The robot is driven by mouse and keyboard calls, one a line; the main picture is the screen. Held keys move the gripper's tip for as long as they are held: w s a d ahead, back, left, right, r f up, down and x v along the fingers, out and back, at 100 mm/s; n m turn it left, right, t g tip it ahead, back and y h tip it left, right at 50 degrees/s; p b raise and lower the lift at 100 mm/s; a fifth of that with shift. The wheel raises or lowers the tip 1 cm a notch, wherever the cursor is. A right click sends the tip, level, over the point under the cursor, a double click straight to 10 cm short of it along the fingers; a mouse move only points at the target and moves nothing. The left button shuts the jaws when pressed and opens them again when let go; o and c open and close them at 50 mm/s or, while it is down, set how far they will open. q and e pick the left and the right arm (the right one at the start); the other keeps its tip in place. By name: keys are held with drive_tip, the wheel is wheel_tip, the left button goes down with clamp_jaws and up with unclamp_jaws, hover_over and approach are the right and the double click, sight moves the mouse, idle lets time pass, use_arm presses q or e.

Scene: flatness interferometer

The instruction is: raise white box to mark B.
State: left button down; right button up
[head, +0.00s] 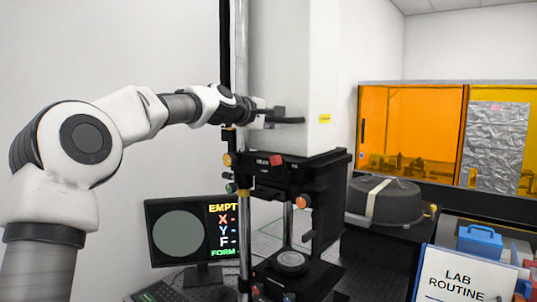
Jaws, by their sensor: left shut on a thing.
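The white box (293,70) is a tall white housing above a black stand (295,170), beside a vertical metal column. A small yellow label (325,119) is on its lower right face. My left gripper (283,118) is at the lower left part of the box, shut on it; its dark fingers partly hide the spot they hold. The top of the box runs out of the picture. I cannot make out mark B. My right gripper is not in view.
A monitor (190,232) stands lower left of the stand. A round dark case with a pale strap (383,203) is to the right. A blue box (480,241) and a "LAB ROUTINE" sign (458,278) are lower right. An orange enclosure (412,125) stands behind.

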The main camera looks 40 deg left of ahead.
sight(285, 104)
use_arm(q)
drive_tip(key=shift+r+p, duration=1.8)
drive_tip(key=shift+r, duration=0.25)
drive_tip(key=shift+r+p, duration=0.55)
drive_tip(key=c, duration=1.1)
unclamp_jaws()
drive_tip(key=shift+f, duration=0.1)
drive_tip(key=shift+c, duration=0.2)
